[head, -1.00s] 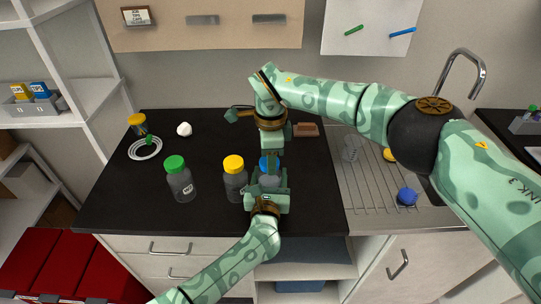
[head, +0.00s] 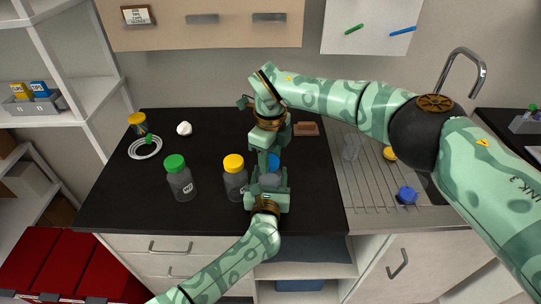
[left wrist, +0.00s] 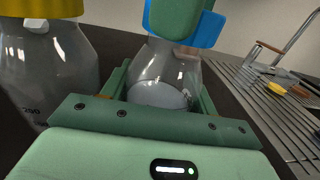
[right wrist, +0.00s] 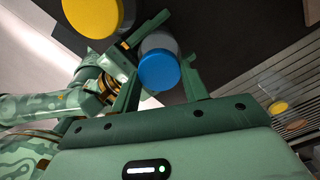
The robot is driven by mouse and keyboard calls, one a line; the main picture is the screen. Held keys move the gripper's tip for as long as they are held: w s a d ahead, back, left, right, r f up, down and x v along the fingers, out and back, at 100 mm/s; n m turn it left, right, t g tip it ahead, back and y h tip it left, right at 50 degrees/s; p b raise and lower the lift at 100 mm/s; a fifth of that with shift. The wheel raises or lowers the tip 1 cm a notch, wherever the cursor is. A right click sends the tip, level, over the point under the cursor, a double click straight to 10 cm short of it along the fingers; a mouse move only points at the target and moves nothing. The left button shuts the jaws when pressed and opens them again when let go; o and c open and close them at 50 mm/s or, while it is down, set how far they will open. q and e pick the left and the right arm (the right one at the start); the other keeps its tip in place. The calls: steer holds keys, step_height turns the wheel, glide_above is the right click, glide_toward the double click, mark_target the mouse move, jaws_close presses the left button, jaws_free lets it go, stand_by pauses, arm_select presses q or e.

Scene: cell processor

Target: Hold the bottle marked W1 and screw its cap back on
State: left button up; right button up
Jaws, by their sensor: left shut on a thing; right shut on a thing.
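A clear grey bottle (left wrist: 165,75) stands upright near the counter's front edge. No W1 mark can be read on it. My left gripper (head: 269,184) is shut around its body; the jaws also show in the left wrist view (left wrist: 160,95). A blue cap (right wrist: 160,70) sits at the bottle's top, looking level, partly hidden in the head view (head: 273,160). My right gripper (head: 267,155) comes from above and is shut on the cap, its fingers (right wrist: 160,88) on either side. The neck and thread are hidden.
A yellow-capped bottle (head: 235,180) stands close left of the held one, a green-capped bottle (head: 181,180) further left. Behind are a white tubing coil (head: 145,148), a small yellow-topped container (head: 138,122) and a white object (head: 184,128). A sink with drainer (head: 370,190) is right.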

arm_select(q)
steer(key=shift+a+f, duration=0.1)
steer(key=shift+f, duration=0.15)
arm_select(e)
steer(key=m, duration=0.4)
steer(key=shift+a, duration=0.1)
steer(key=shift+s+m, duration=0.1)
steer(key=shift+m, duration=1.1)
steer(key=shift+m, duration=0.9)
steer(key=m, duration=0.4)
steer(key=shift+a, duration=0.1)
steer(key=shift+m, duration=0.4)
steer(key=m, duration=0.6)
steer(key=shift+a, duration=0.1)
